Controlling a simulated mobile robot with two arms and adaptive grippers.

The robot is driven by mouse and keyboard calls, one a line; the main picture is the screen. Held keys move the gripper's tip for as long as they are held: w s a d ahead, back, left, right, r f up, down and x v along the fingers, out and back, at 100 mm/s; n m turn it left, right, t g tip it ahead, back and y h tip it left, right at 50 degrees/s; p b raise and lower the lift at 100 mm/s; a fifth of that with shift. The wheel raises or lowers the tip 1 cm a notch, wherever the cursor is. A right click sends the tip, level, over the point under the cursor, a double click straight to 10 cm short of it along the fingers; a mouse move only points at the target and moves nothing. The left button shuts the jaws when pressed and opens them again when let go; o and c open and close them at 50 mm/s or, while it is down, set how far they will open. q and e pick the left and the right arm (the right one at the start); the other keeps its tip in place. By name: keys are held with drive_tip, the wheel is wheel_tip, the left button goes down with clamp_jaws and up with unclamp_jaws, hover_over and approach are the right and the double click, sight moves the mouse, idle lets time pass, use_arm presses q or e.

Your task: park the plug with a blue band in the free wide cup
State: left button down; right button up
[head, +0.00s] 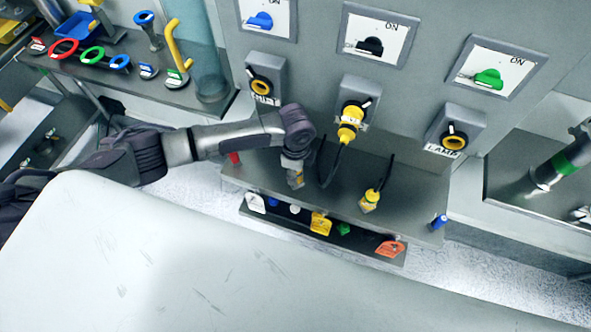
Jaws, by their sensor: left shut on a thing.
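My left gripper (295,178) points down over the left part of the grey shelf (410,217) below the wall panel. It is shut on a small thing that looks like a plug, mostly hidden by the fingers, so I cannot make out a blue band. A yellow plug (350,128) sits in the middle socket, with a black cord hanging from it. Another yellow plug (370,199) stands on the shelf to the right, its cord rising behind it. I cannot make out which cups are wide or free.
Two other sockets (262,86) (453,141) with yellow rings look empty. Switches with blue (260,21), black (371,46) and green (489,78) handles are above. Coloured tags, one yellow (320,223), line the lower rail.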

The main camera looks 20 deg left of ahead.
use_arm(q)
drive_tip(key=shift+f, duration=0.4)
drive_tip(key=c, duration=0.6)
unclamp_jaws()
